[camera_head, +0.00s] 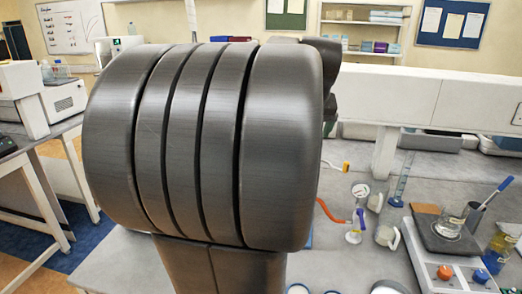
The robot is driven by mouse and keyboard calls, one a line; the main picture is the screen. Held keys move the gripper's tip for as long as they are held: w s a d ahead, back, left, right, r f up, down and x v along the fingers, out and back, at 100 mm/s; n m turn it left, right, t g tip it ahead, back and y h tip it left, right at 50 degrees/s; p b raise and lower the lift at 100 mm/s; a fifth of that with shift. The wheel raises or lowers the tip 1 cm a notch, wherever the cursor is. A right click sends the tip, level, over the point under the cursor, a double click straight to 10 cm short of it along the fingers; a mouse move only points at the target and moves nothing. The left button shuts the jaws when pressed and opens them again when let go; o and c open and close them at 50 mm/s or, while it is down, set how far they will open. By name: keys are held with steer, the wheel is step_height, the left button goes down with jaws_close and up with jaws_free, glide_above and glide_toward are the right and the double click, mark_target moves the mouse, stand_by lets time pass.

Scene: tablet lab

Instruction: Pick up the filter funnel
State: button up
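On the grey bench at the right, a small white round-topped piece (360,190) looks like the filter funnel. It appears to sit upright on a small clear flask (354,231); whether it rests loosely or is fixed cannot be told at this size. An orange tube (330,212) runs from beside the flask to the left, behind my arm. My gripper is not in view. A large dark grey link of my own arm fills the middle of the picture and hides much of the bench.
A white jug (387,237) stands close right of the flask. A blue-based measuring cylinder (402,179) stands behind. A hotplate stirrer (445,235) with a beaker (449,224) is at the right. White dishes (385,288) lie at the front. A shelf stands behind the bench.

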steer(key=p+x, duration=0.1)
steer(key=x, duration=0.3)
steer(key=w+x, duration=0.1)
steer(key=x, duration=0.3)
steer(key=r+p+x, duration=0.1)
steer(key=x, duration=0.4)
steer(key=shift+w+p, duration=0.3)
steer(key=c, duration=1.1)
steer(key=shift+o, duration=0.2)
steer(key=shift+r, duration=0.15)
